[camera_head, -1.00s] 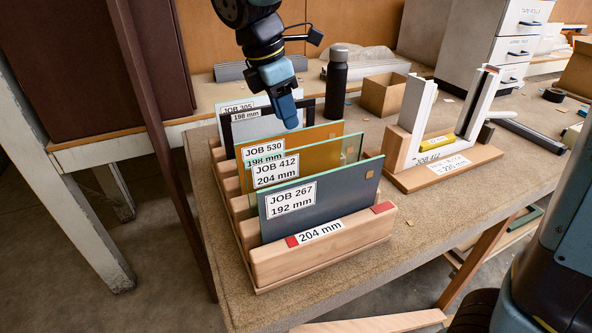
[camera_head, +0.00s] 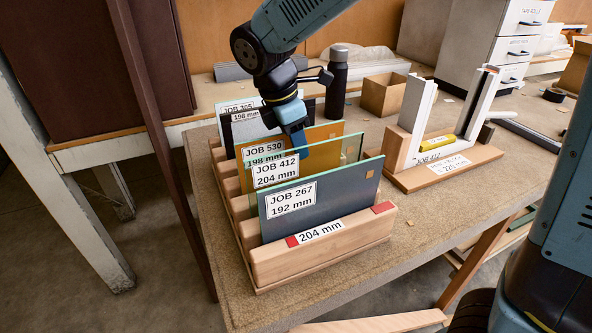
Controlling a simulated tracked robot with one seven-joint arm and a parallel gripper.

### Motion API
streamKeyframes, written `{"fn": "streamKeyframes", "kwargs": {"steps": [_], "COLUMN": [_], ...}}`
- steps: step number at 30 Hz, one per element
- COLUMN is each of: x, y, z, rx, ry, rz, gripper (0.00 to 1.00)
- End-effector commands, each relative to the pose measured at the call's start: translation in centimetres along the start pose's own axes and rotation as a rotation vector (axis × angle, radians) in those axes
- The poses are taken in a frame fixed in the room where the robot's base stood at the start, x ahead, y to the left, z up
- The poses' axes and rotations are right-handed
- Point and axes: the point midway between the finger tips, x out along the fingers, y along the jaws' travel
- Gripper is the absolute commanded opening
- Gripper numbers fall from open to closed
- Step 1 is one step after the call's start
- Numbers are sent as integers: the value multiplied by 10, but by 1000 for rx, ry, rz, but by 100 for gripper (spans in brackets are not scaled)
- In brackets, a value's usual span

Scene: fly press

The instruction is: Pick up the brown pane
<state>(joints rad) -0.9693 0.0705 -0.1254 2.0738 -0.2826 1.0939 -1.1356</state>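The brown pane (camera_head: 322,140), an amber-brown sheet labelled JOB 530, 198 mm, stands upright in the wooden rack (camera_head: 325,245). It is behind the clear pane labelled JOB 412, 204 mm (camera_head: 276,170) and the blue-grey pane labelled JOB 267, 192 mm (camera_head: 335,198). My gripper (camera_head: 301,143) points down at the top edge of the brown pane, near its middle. Its blue fingertip overlaps the pane in the picture. I cannot tell whether it touches, and the finger gap does not show.
A dark-framed pane (camera_head: 247,128) and a pane labelled JOB 305 (camera_head: 236,106) stand behind in the rack. A white frame on a wooden base (camera_head: 445,170) stands right. A dark bottle (camera_head: 336,85) and a cardboard box (camera_head: 383,95) are behind. A brown post (camera_head: 165,150) rises at left.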

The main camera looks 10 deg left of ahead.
Motion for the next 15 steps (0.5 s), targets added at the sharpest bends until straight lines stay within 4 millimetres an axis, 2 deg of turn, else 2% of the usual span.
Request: {"fn": "streamKeyframes", "kwargs": {"steps": [2,12,15], "x": [0,0,0], "y": [0,0,0], "z": [0,0,0], "rx": [0,1,1], "ry": [0,0,0], "rz": [0,0,0], "gripper": [31,0,0]}}
